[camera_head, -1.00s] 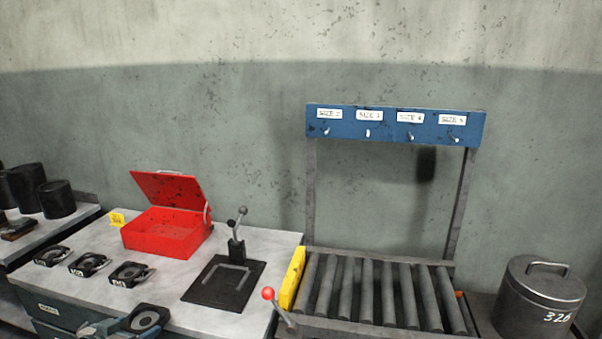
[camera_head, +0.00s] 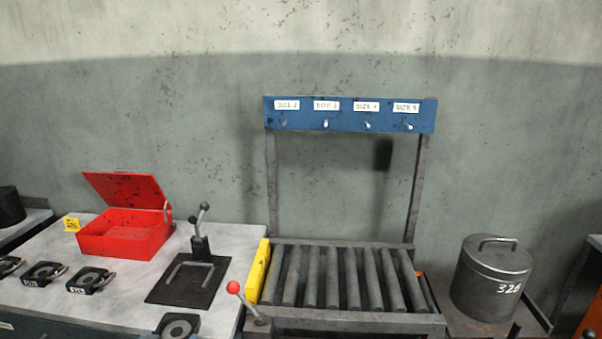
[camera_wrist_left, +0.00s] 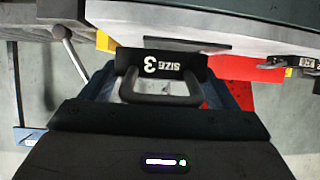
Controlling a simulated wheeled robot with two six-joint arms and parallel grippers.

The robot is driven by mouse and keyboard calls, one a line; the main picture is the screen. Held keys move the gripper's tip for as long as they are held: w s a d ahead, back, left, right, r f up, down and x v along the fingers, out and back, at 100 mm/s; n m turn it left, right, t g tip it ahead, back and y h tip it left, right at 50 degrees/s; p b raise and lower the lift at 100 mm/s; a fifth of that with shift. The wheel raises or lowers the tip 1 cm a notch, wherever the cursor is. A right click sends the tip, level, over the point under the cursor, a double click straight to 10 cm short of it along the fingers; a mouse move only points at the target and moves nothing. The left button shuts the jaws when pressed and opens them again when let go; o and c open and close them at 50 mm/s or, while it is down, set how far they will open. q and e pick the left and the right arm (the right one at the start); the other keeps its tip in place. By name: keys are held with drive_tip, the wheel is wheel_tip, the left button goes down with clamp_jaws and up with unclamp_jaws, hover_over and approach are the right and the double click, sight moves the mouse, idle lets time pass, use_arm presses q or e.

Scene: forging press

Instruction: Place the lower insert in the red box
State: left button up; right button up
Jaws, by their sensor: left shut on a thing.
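My left gripper (camera_wrist_left: 160,98) is shut on the handle of a dark insert (camera_wrist_left: 162,66) marked "SIZE 3" in the left wrist view. In the head view the same insert (camera_head: 178,326), a dark block with a round ring, shows at the bottom edge, in front of the workbench. It is held apart from the bench, and its lower part is cut off. The red box (camera_head: 122,247) stands on the bench at the left with its lid tilted open. Part of it shows red in the left wrist view (camera_wrist_left: 238,98). My right gripper is not in view.
Several similar inserts (camera_head: 90,280) lie at the bench's left front. A black plate (camera_head: 187,284) with a lever stands right of the box, by a yellow block (camera_head: 258,271). A roller conveyor (camera_head: 345,280) and a lidded metal drum (camera_head: 490,278) are further right.

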use_arm(q)
drive_tip(key=d+r, duration=0.5)
drive_tip(key=d, duration=0.3)
drive_tip(key=shift+s+d, duration=0.25)
drive_tip(key=shift+r, duration=0.1)
